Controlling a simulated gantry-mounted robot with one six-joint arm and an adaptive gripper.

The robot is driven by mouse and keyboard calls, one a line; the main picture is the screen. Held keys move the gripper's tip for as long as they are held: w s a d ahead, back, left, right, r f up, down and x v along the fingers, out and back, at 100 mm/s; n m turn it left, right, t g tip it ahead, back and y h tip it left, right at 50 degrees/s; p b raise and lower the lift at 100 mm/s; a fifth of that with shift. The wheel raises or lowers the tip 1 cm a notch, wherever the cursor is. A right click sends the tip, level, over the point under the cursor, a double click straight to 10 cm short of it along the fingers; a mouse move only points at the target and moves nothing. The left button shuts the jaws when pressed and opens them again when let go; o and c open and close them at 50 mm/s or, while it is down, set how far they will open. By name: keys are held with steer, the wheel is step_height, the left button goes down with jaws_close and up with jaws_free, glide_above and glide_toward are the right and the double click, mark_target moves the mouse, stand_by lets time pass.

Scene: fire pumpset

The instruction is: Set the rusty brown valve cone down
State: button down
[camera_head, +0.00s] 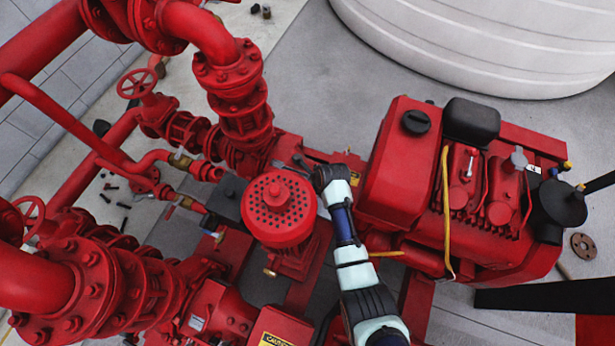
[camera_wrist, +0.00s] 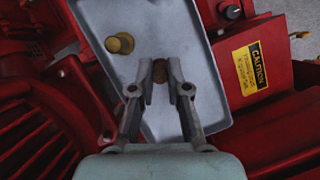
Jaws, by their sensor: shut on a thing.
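The rusty brown valve cone (camera_wrist: 160,70) is held between the fingertips of my gripper (camera_wrist: 160,78) in the wrist view. Only a small part of it shows between the fingers. It is over a grey tray (camera_wrist: 190,20) with a raised rim; I cannot tell whether it touches the tray floor. In the head view my gripper (camera_head: 297,164) is behind the round red motor cap (camera_head: 279,205), and the cone cannot be made out there.
A brass fitting (camera_wrist: 120,43) lies in the tray, left of my fingers. A red panel with a yellow caution label (camera_wrist: 249,69) stands right of the tray. The red engine (camera_head: 470,190) and red pipes (camera_head: 235,90) crowd around my arm.

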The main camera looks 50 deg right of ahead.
steer(key=shift+f, duration=0.1)
steer(key=c, duration=1.2)
jaws_free()
steer(key=shift+o, duration=0.2)
steer(key=p+v, duration=0.5)
steer(key=v, duration=0.7)
steer(key=shift+p, duration=0.4)
